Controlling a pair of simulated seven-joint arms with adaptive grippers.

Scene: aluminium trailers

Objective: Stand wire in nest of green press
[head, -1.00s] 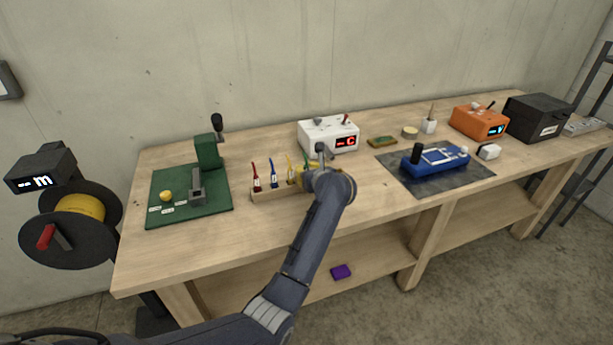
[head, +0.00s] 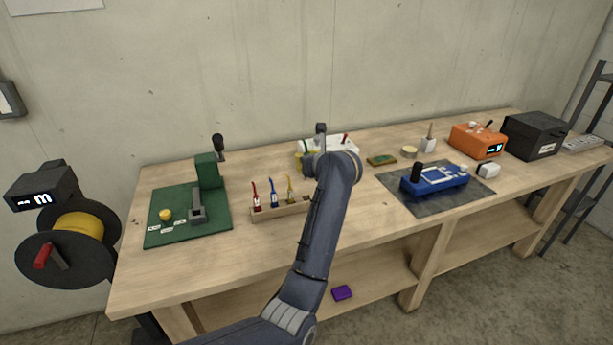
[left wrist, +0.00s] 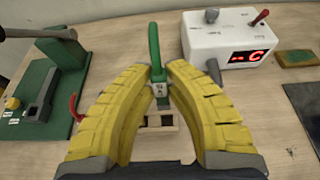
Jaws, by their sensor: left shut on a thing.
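A green wire (left wrist: 154,50) with a white tag is pinched between the yellow fingertips of my left gripper (left wrist: 158,84), standing roughly upright above the wooden rack. In the head view my left gripper (head: 300,160) is mostly hidden behind my own arm, in front of the white box. The press also shows at the left of the left wrist view (left wrist: 66,55). My right gripper is not in view.
The wooden rack (head: 292,211) holds a red wire (head: 256,192), a blue wire (head: 273,190) and a yellow wire (head: 290,188). A white box (left wrist: 235,35) with a red display stands behind. A blue device (head: 435,182) lies on a grey mat to the right.

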